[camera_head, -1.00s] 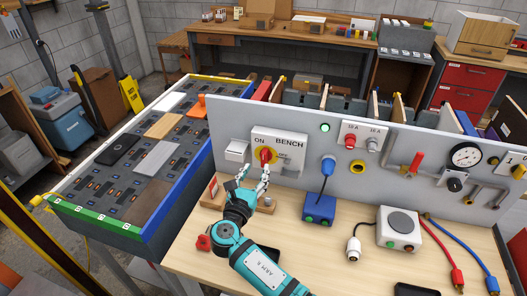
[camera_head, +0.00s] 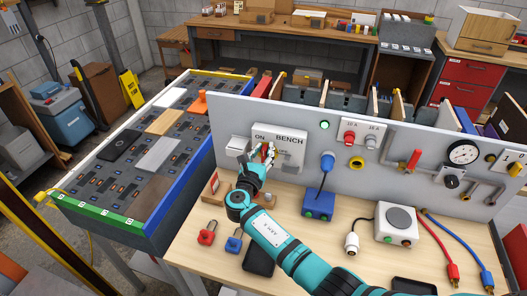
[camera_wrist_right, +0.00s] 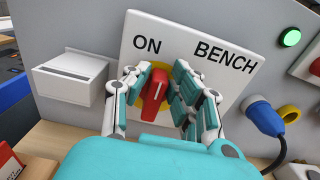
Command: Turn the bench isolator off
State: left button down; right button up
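The bench isolator plate (camera_head: 291,134), white and marked ON and BENCH, is on the grey panel. In the right wrist view its red handle (camera_wrist_right: 155,95) stands nearly upright on a yellow disc, below and right of ON. My right gripper (camera_head: 262,158) is at the plate and hides most of the handle in the head view. In the wrist view the right gripper's fingers (camera_wrist_right: 162,92) stand either side of the handle, with a gap on the right side; contact on the left is unclear. The OFF mark is hidden. My left gripper is out of view.
A lit green lamp (camera_head: 325,125) is right of the plate. A white box (camera_wrist_right: 75,78) juts out on its left. A blue plug (camera_head: 327,162) with a cable is to the right. Padlocks (camera_head: 207,233) and a dark slab (camera_head: 259,257) lie on the bench below.

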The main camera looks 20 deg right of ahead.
grip_shut()
jog(key=m+b, duration=0.3)
jog(key=shift+s+d+f, duration=0.2)
jog(key=shift+d+f, duration=0.1)
jog(key=shift+d, duration=0.05)
jog(key=shift+s+d+f+m+b, duration=0.25)
jog(key=shift+f+m+b, duration=0.1)
jog(key=shift+m+b, duration=2.2)
jog(key=shift+s+d+f+m+b, duration=0.1)
jog(key=shift+d+f+m+b, duration=0.25)
jog(key=shift+m+b, duration=2.2)
jog(key=shift+s+d+f+m+b, duration=0.2)
jog(key=shift+f+m+b, duration=0.2)
jog(key=shift+m+b, duration=2.15)
